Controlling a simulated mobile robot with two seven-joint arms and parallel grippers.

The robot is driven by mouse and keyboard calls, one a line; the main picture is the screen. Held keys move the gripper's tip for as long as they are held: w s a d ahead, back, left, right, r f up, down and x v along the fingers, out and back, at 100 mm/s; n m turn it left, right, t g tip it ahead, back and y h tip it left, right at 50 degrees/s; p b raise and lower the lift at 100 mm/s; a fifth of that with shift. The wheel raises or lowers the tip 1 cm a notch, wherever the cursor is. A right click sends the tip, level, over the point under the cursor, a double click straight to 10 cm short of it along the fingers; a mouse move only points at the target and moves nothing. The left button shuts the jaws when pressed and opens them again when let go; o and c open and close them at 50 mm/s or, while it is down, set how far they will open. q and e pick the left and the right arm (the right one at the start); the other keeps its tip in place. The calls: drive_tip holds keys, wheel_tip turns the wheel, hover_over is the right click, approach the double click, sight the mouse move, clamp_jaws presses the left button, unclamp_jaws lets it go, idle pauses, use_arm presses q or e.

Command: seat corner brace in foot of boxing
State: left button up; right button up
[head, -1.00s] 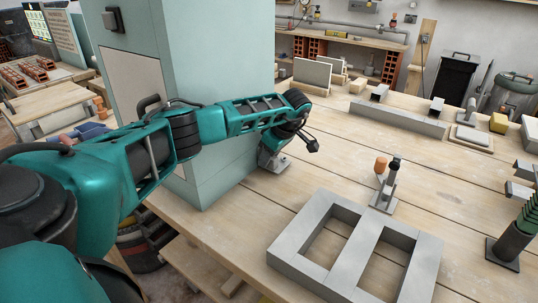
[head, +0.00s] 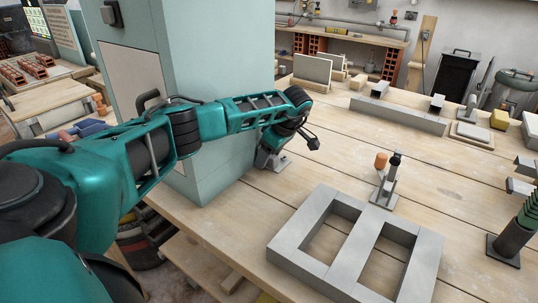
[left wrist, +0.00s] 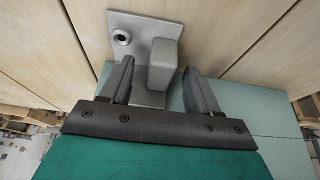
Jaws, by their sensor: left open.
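A grey metal piece, which looks like the corner brace (left wrist: 160,50), has a flat plate with a round hole and a raised block. In the head view its plate (head: 283,163) lies on the table at the foot of the pale green boxing (head: 220,130). The boxing also shows in the left wrist view (left wrist: 285,150). My left gripper (left wrist: 158,75) is open, with one finger on each side of the raised block. Gaps show beside the block. In the head view my left gripper (head: 268,155) is partly hidden by its wrist. My right gripper is not in view.
A grey frame with two openings (head: 345,225) lies on the table at the front. A small grey stand (head: 385,190) is behind it, and a dark green stepped post (head: 515,235) stands at the right. Bare planks lie between the boxing and the frame.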

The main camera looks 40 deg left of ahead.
use_arm(q)
drive_tip(key=p+v, duration=0.1)
drive_tip(key=v, duration=1.1)
drive_tip(key=shift+r, duration=0.25)
